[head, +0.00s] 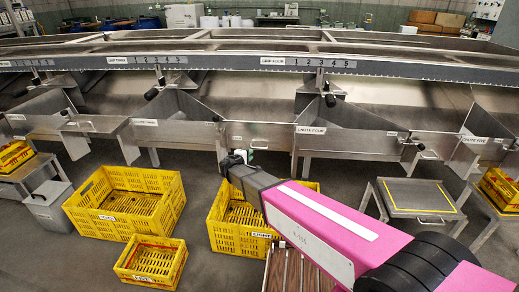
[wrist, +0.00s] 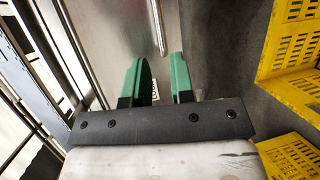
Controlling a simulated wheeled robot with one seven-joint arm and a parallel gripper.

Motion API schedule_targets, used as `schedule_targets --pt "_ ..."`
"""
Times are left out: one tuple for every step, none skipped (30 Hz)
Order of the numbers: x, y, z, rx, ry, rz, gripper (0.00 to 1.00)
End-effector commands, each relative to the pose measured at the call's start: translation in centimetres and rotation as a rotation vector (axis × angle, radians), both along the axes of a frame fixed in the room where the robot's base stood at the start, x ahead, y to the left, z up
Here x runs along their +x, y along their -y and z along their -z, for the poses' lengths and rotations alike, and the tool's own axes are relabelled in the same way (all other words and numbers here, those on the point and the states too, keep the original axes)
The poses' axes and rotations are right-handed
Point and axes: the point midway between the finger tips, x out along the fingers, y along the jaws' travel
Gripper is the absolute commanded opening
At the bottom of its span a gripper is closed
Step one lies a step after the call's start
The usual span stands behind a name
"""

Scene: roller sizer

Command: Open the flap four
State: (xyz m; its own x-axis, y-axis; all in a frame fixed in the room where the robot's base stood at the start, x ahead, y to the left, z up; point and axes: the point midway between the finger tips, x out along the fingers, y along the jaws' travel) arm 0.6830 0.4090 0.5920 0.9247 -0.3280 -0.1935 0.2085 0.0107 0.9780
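A steel flap panel (head: 275,134) with a bar handle (head: 259,146) stands upright just left of the panel labelled chute four (head: 340,141). I cannot read the flap's own number. My gripper (head: 238,157) is in front of the flap's lower left part, left of the handle. In the wrist view my gripper (wrist: 159,75) shows two green fingers apart with nothing between them. The flap's metal face (wrist: 112,45) lies beyond the fingers, with a label partly hidden by the left finger. The handle (wrist: 159,25) runs ahead of the fingertips, apart from them.
Yellow crates stand on the floor: a large one (head: 95,212) at left, a small one (head: 137,277) in front, and one (head: 222,238) under my arm. A low table (head: 417,193) stands at right. Another handled flap (head: 437,143) is farther right.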

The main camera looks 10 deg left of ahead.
Motion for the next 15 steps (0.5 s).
schedule_targets --pt "0.7 0.2 0.2 0.001 0.000 0.002 0.22" --pt "1.1 0.4 0.3 0.001 -0.001 0.003 0.22" --pt "1.7 0.6 0.4 0.001 -0.001 0.003 0.22" --pt "2.2 0.8 0.5 0.001 -0.001 0.003 0.22" --pt "2.7 0.9 0.6 0.001 -0.001 0.003 0.22" --pt "3.4 1.1 0.8 0.001 -0.001 0.003 0.22" --pt "3.9 1.3 0.9 0.000 -0.001 0.004 0.22" --pt "4.5 1.6 1.0 0.000 -0.001 0.004 0.22" --pt "5.1 1.8 1.1 0.000 -0.001 0.004 0.22" --pt "5.6 1.9 1.2 0.001 -0.001 0.003 0.22" --pt "6.1 2.1 1.3 0.001 -0.001 0.003 0.22" --pt "6.6 2.3 1.5 0.000 -0.001 0.004 0.22" --pt "7.0 2.5 1.5 0.001 -0.002 0.004 0.22" --pt "7.4 2.7 1.6 0.001 -0.002 0.004 0.22" --pt "7.8 2.8 1.7 0.001 -0.002 0.003 0.22"
